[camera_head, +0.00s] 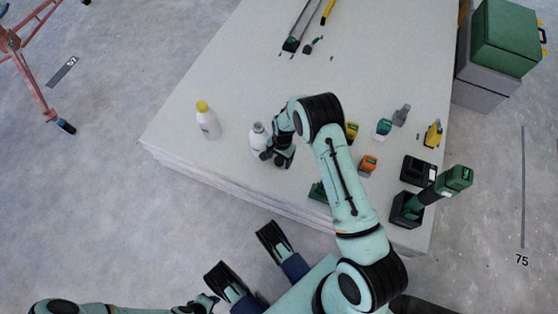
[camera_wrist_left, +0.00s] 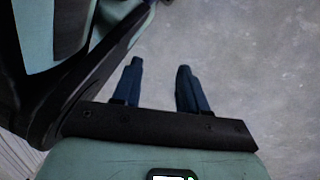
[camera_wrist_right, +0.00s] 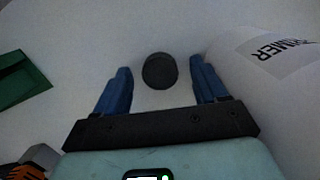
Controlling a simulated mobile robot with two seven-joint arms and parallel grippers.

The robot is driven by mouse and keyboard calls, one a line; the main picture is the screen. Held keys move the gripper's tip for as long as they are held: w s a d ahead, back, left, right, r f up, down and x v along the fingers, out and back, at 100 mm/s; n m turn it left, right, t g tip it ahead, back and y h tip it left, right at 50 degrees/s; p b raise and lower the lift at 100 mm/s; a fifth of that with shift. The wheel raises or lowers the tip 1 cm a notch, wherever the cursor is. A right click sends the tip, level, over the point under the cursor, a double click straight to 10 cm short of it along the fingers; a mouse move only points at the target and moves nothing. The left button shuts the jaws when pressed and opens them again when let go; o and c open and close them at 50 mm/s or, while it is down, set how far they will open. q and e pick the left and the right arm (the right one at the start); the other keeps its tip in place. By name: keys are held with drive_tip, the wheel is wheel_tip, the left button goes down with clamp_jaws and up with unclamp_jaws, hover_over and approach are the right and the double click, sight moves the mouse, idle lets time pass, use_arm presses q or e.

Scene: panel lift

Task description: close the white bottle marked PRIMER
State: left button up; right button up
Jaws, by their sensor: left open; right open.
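The white bottle marked PRIMER (camera_wrist_right: 280,60) stands on the panel stack, close to the right of my right gripper in the right wrist view. I take it to be the white bottle (camera_head: 257,138) beside that gripper in the head view. A dark round cap (camera_wrist_right: 160,71) lies between the fingertips of my right gripper (camera_wrist_right: 160,82) in the right wrist view. The fingers are open and apart from the cap. In the head view my right gripper (camera_head: 275,157) hides the cap. My left gripper (camera_wrist_left: 160,75) is open and empty above the floor.
A white bottle with a yellow cap (camera_head: 207,120) stands to the left on the panel stack (camera_head: 225,70). Several tools and an orange-and-black item (camera_head: 367,164) lie to the right. A green item (camera_head: 318,191) lies near the front edge. The stack's middle is clear.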

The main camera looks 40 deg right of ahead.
drive_tip(key=c, duration=1.1)
use_arm(q)
drive_tip(key=shift+w, duration=0.1)
use_arm(e)
drive_tip(key=shift+r, duration=0.15)
wheel_tip(320, 180, up, 15)
drive_tip(key=p, duration=0.5)
wheel_tip(320, 180, up, 4)
hover_over(279, 160)
use_arm(q)
drive_tip(key=w+d+r+t, duration=0.2)
drive_tip(key=w+r+t, duration=0.1)
drive_tip(key=w+r, duration=0.4)
drive_tip(key=shift+w+r+m+p, duration=0.3)
drive_tip(key=shift+r+m+p, duration=0.15)
drive_tip(key=shift+r, duration=0.45)
use_arm(e)
drive_tip(key=shift+d+r, duration=0.15)
drive_tip(key=shift+r, duration=0.3)
use_arm(q)
drive_tip(key=shift+d, duration=0.1)
